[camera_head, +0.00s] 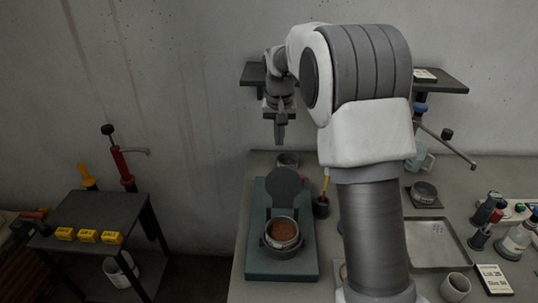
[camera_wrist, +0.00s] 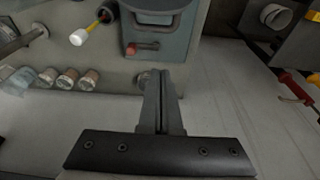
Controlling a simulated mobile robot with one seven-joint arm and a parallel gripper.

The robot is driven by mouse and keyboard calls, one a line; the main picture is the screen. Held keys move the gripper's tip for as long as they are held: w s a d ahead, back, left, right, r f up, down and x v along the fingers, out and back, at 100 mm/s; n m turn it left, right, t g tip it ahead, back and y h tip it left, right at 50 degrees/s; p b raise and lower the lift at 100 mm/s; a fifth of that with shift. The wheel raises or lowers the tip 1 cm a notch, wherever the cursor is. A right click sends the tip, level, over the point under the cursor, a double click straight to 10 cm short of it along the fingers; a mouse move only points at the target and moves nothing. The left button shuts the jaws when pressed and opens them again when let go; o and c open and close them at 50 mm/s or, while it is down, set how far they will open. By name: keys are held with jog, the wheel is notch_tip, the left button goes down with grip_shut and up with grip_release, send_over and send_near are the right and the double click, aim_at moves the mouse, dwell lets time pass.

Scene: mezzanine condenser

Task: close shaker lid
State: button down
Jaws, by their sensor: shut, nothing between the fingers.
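The shaker (camera_head: 254,265) is a teal base on the bench in the head view, with a round cup (camera_head: 270,243) holding reddish-brown material. Its round dark lid (camera_head: 284,185) stands raised open behind the cup. The back of the shaker (camera_wrist: 182,50) shows at the top of the wrist view, with a small red piece on it. My gripper (camera_head: 281,138) is above and behind the lid, apart from it, pointing down with its fingers together and empty. The fingers also show in the wrist view (camera_wrist: 161,78).
A shelf (camera_head: 445,83) is on the wall behind my arm. A dark cup with a yellow-handled tool (camera_head: 321,206) stands right of the shaker. A metal tray (camera_head: 433,242) and bottles (camera_head: 515,237) are further right. A side table (camera_head: 95,212) with yellow boxes stands left, across a gap.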

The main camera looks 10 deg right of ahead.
aim_at(283, 180)
notch_tip(283, 180, down, 8)
jog(key=s+p, duration=0.1)
jog(key=p, duration=0.1)
jog(key=shift+s, duration=0.25)
dwell(0.3)
jog(key=shift+a+b, duration=0.15)
jog(key=shift+b, duration=0.25)
jog(key=shift+s+r+t+b, duration=0.15)
jog(key=shift+s+t+b, duration=0.05)
jog(key=shift+t+b, duration=0.2)
